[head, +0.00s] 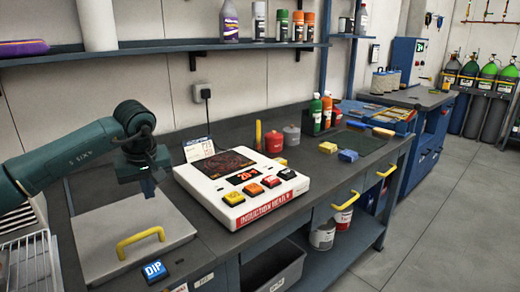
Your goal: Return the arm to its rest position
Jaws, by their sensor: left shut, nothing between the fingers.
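My left arm (60,165) comes in from the left, dark green, and bends down at its wrist. My left gripper (149,187) points downward over the bench, above the back of a grey lid with a yellow handle (140,240). Its fingers are short in this view and are shut with nothing between them. The gripper is to the left of a white induction heater (245,190) with a dark top and several coloured buttons, and apart from it. My right gripper is not in view.
A wire rack (28,265) stands at the lower left. Red and grey canisters (291,136) and bottles (316,113) stand behind the heater. A shelf (150,50) with spray cans runs above. Floor at right is clear.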

